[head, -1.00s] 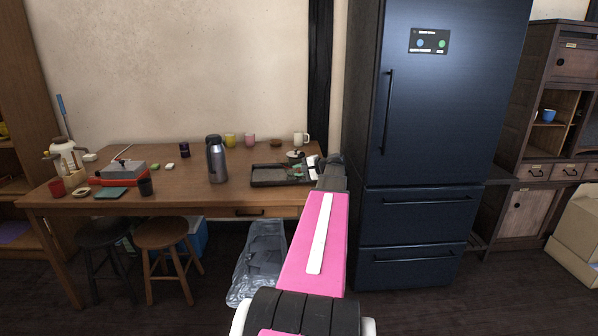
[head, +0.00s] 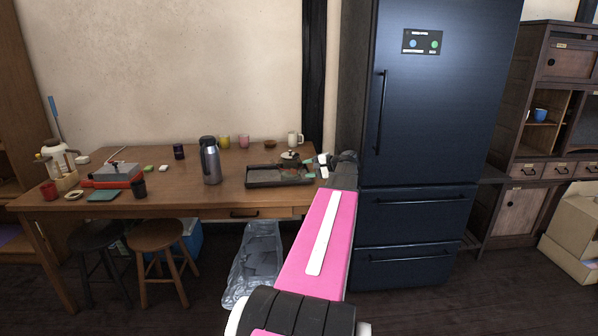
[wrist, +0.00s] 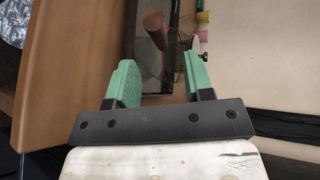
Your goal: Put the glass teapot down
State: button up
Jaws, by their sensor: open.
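The glass teapot (head: 289,157) stands at the back right part of a dark tray (head: 262,184) on the wooden table. It is small in the head view, with a pale lid. In the wrist view its brown handle (wrist: 154,28) lies ahead of the fingertips, and its clear body (wrist: 178,58) is hard to make out. My gripper (head: 316,163) is just right of the teapot, above the table's right end. In the wrist view my gripper (wrist: 158,68) has its green fingers wide apart with nothing between them.
A steel flask (head: 210,162) stands left of the tray. Mugs (head: 294,139) stand along the wall. A dark refrigerator (head: 420,130) rises right of the table. The table between flask and red box (head: 117,174) is mostly bare.

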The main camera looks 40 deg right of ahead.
jog(key=shift+v, duration=2.15)
